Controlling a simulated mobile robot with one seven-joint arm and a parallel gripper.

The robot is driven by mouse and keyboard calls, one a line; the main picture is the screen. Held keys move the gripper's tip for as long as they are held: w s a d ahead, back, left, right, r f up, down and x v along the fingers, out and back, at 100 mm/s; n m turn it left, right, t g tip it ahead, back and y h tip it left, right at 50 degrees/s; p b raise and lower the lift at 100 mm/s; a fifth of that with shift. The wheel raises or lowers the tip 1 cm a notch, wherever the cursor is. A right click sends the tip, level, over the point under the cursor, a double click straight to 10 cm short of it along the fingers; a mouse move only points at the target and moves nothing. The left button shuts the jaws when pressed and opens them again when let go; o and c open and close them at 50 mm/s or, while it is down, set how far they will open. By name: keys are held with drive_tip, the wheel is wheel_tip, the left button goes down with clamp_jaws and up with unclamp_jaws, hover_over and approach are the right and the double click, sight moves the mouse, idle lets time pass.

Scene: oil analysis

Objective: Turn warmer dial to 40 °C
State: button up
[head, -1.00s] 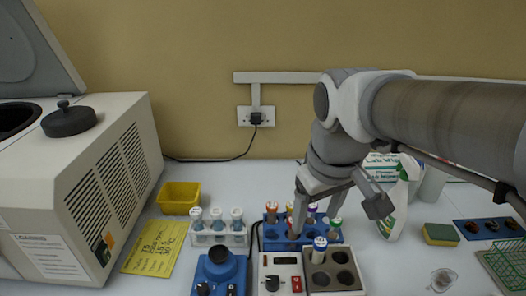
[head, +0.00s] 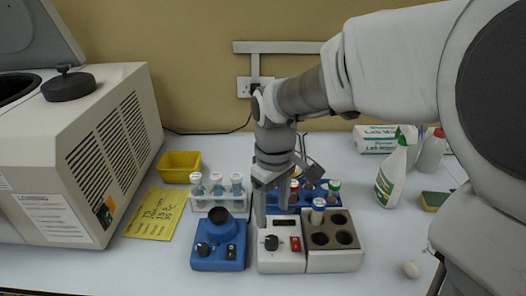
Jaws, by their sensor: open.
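The warmer (head: 282,262) is a white and grey box at the front middle of the bench. Its black dial (head: 271,243) sits on the white front part, beside a red switch (head: 295,244). A dark display (head: 281,222) lies behind the dial; its reading and the dial's setting are too small to read. The grey well block (head: 335,244) on the right holds one vial with a white and blue cap (head: 318,210). My gripper (head: 281,198) is open and empty. It hangs above the warmer's back part, apart from the dial, and hides part of the tube rack behind.
A blue mixer (head: 219,246) stands close on the left. A spray bottle (head: 392,175) is at right.

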sight(272, 239)
wheel_tip(272, 239, down, 10)
drive_tip(key=shift+r+b, duration=0.15)
drive_tip(key=shift+b, duration=0.55)
drive_tip(key=shift+c, duration=0.3)
clamp_jaws()
